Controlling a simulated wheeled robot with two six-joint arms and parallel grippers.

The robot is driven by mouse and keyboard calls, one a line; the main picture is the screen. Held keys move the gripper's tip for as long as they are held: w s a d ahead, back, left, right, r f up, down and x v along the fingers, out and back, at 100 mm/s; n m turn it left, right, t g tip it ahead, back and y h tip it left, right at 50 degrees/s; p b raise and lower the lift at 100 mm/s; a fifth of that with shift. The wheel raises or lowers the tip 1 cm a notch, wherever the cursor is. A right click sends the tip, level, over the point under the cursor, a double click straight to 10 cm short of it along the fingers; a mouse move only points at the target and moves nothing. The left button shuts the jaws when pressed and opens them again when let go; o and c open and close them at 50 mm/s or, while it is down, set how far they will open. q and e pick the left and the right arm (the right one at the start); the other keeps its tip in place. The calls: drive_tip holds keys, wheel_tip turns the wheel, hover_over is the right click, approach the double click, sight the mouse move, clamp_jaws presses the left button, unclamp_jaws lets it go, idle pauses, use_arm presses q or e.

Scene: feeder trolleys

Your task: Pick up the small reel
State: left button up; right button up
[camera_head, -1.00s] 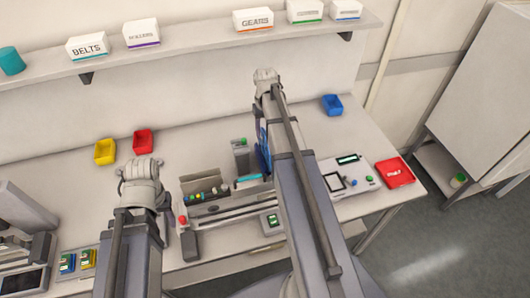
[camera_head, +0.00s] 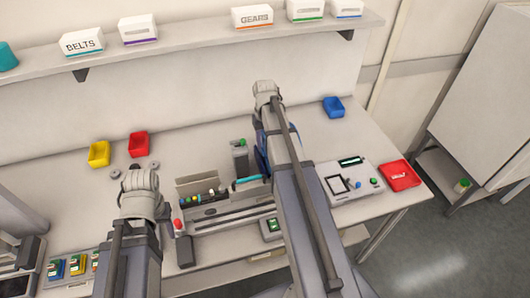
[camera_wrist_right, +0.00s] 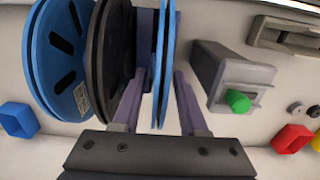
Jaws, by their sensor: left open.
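In the right wrist view, a thin blue reel (camera_wrist_right: 161,60) stands edge-on between the fingers of my right gripper (camera_wrist_right: 160,82), with narrow gaps at its sides. The gripper looks open around it. A black reel (camera_wrist_right: 104,48) and a wider blue reel (camera_wrist_right: 60,55) stand upright just left of it. Which one is the small reel is hard to tell. In the head view my right arm hides most of the reels; only a blue edge (camera_head: 262,150) shows. My open left gripper (camera_head: 140,172) is over the table, away from the reels.
A grey block with a green button (camera_wrist_right: 238,101) stands right of the right fingers. Yellow (camera_head: 99,154), red (camera_head: 138,145) and blue (camera_head: 333,107) bins sit along the back. A panel (camera_head: 350,182) and red tray (camera_head: 399,175) are at the right. A shelf (camera_head: 200,42) runs above.

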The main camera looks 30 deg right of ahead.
clamp_jaws()
idle(1.1)
